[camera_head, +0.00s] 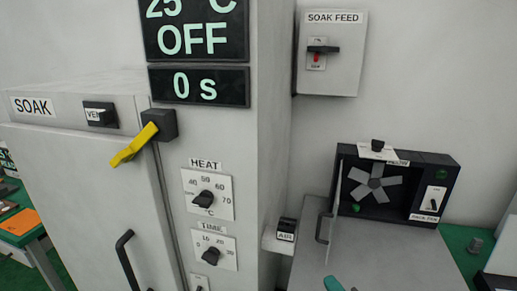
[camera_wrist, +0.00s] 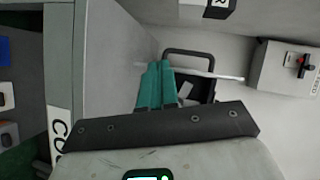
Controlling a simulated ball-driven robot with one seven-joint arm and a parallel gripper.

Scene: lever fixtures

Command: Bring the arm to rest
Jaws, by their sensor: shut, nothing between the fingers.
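My gripper (camera_wrist: 158,68) shows in the wrist view as two teal fingers lying side by side with no gap and nothing between them. They point away from the camera toward a dark, framed thing behind them. In the head view only a small teal tip (camera_head: 333,284) shows at the bottom edge, in front of the grey surface right of the cabinet; the rest of the arm is out of the frame. I cannot tell from these frames whether the fingertips touch anything.
A tall SOAK cabinet (camera_head: 85,150) fills the left, with a yellow lever (camera_head: 134,146) sticking out and HEAT (camera_head: 207,194) and TIME (camera_head: 213,249) knobs. A black fan box (camera_head: 394,187) stands right. A SOAK FEED switch box (camera_head: 331,54) is on the wall.

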